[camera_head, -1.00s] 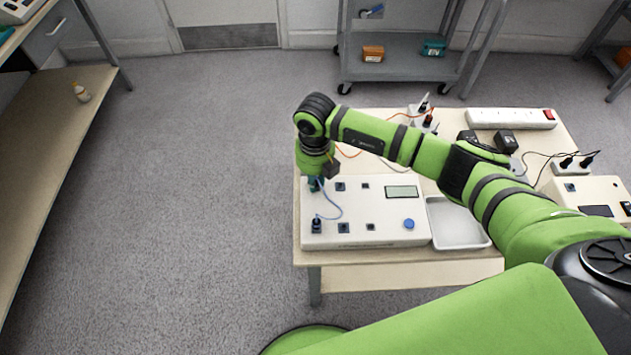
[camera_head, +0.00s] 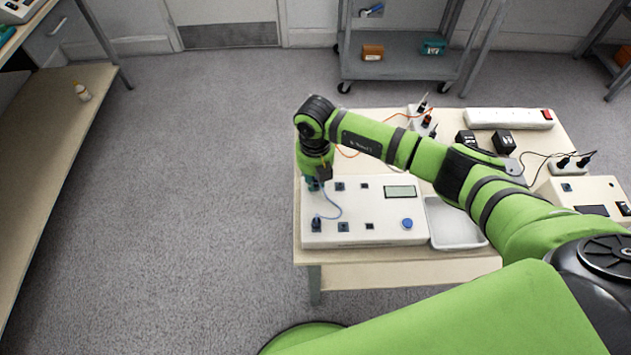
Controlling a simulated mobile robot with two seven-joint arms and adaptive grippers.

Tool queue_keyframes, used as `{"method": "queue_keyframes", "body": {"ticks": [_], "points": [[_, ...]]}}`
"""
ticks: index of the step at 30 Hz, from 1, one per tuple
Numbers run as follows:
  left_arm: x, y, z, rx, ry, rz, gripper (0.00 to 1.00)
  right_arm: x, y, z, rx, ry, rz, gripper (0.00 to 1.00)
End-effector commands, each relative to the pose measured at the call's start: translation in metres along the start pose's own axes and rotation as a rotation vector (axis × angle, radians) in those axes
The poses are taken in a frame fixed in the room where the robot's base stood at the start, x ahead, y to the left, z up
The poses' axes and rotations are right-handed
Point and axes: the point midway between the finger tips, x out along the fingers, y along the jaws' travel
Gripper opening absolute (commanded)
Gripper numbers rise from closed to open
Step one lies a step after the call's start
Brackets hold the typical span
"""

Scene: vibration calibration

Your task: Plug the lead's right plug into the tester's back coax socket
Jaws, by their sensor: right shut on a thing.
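The white tester (camera_head: 384,220) lies on the left part of the table, with a grey display, a blue button and several dark sockets on its top. The lead (camera_head: 338,203) is a thin blue cable looping over the tester's left side. One dark plug (camera_head: 316,223) of the lead stands at the tester's front left socket. My right gripper (camera_head: 314,185) points down over the tester's back left corner, shut on the lead's other plug. The plug and the back left socket are mostly hidden by the gripper, so I cannot tell whether the plug is seated. My left gripper is out of view.
A white tray (camera_head: 436,242) sits right of the tester. A power strip (camera_head: 508,118), black adapters (camera_head: 503,141) and another white device (camera_head: 596,189) occupy the table's back and right. An orange cable (camera_head: 349,154) runs behind my forearm. A grey trolley (camera_head: 392,68) stands beyond.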

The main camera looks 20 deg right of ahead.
Motion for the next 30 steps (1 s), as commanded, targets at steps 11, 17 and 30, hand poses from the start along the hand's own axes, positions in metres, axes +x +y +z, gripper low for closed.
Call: {"method": "queue_keyframes", "body": {"ticks": [11,17,30], "points": [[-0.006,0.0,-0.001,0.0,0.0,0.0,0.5,-0.001,0.0,0.0,0.102,0.001,0.0,0.0],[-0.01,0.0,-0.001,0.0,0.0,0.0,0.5,-0.001,0.0,0.0,0.185,0.0,0.001,0.0],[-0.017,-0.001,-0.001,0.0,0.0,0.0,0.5,-0.001,0.0,0.0,0.342,0.0,0.001,0.0]]}}
